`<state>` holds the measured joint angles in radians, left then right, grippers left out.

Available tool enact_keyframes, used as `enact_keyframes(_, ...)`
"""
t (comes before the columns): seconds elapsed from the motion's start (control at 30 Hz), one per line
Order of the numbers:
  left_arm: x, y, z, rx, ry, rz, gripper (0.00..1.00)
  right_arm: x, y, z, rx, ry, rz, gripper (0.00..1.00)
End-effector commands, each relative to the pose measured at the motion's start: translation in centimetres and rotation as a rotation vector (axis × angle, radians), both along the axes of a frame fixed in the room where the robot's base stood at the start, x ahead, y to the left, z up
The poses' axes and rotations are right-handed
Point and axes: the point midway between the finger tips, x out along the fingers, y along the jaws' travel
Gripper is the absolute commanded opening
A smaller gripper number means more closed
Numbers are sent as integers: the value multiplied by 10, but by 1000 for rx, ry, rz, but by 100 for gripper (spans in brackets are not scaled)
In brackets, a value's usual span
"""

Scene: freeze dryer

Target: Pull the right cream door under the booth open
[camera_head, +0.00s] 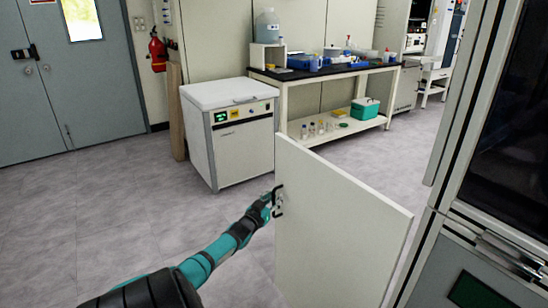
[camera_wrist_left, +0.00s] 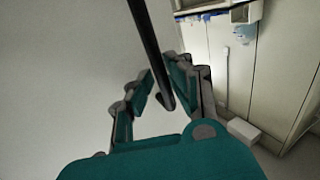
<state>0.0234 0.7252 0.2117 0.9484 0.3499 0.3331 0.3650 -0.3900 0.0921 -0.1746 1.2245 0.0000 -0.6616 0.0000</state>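The right cream door (camera_head: 340,235) stands swung open, its flat face seen in the head view. It also fills the left of the left wrist view as a pale surface (camera_wrist_left: 55,70). Its dark bar handle (camera_head: 279,202) is near the door's left edge. My left gripper (camera_head: 270,201) is at this handle. In the left wrist view the black handle (camera_wrist_left: 148,45) runs between the two fingers of my left gripper (camera_wrist_left: 158,75); whether the fingers press on it cannot be told. My right gripper is in neither view.
A white chest unit (camera_head: 235,140) stands behind the door. A bench (camera_head: 335,72) with bottles and blue trays is at the back. The grey booth frame (camera_head: 470,130) is close on the right. Open floor (camera_head: 120,210) lies to the left.

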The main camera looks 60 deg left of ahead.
Motion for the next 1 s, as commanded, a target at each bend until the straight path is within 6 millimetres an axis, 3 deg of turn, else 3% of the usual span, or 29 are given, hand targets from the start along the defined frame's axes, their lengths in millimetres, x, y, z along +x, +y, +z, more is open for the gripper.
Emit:
enact_keyframes(0.37,-6,-2,-1,-3,0,1,21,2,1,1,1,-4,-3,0)
enact_keyframes(0.8,-81,-38,-1,-2,1,1,21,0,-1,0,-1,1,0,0)
enact_keyframes(1.0,-103,-49,-1,-3,1,1,21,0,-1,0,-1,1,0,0)
